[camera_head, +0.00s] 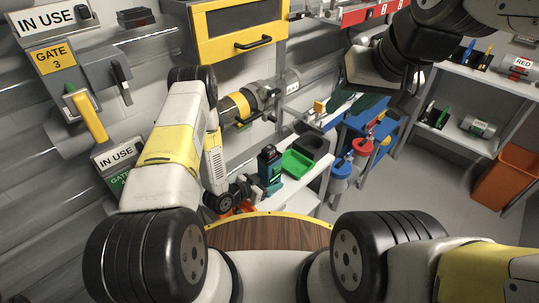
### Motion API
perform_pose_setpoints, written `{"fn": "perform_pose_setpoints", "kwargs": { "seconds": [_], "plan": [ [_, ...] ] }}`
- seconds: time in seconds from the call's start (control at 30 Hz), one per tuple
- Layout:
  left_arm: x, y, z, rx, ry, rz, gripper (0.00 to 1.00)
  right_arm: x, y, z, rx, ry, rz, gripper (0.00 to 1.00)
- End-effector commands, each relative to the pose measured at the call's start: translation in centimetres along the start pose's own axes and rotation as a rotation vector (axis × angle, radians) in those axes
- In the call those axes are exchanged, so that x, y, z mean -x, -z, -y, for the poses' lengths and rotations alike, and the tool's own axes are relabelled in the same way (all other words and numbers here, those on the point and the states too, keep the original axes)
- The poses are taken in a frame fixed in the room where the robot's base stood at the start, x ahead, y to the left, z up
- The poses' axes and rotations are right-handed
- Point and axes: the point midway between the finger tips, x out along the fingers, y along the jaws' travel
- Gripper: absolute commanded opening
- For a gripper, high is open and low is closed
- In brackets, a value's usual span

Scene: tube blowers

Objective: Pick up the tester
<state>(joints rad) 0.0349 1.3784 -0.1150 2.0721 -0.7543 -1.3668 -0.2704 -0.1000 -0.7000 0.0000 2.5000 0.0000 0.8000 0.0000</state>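A dark teal upright device with a black top, which looks like the tester (270,169), stands on a white bench (304,190) near the middle of the view. My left gripper (248,190) is low beside it, on its left. The gripper is small and partly hidden by my wrist, so its finger opening and any contact with the device are unclear. My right gripper (370,78) is raised at the upper right, well away from the device. Its fingers are dark and foreshortened, and their opening cannot be made out.
A green tray (297,163) and a dark grey container (316,145) stand right of the device. Orange parts (240,209) lie by my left wrist. A yellow cabinet (238,32) hangs above.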

Motion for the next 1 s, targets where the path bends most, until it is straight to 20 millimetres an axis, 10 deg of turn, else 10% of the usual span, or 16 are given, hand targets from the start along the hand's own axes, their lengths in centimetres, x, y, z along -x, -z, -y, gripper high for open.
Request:
{"fn": "perform_pose_setpoints", "kwargs": {
  "seconds": [0.3, 0.73, 1.0],
  "plan": [
    [0.0, 0.0, 0.0, 0.0, 0.0, 0.0, 0.0, 0.0, 0.0, 0.0, 0.0, 0.0, 0.0, 0.36],
    [0.3, 1.0, 0.1, -0.001, 0.001, -0.004, 0.0, 0.0, 0.0, 0.0, 0.0, 0.0, 0.0, 0.36],
    [2.2, 5.5, 0.1, -0.003, 0.002, -0.006, 0.0, 0.0, 0.0, 0.0, 0.0, 0.0, 0.0, 0.36]
  ]
}}
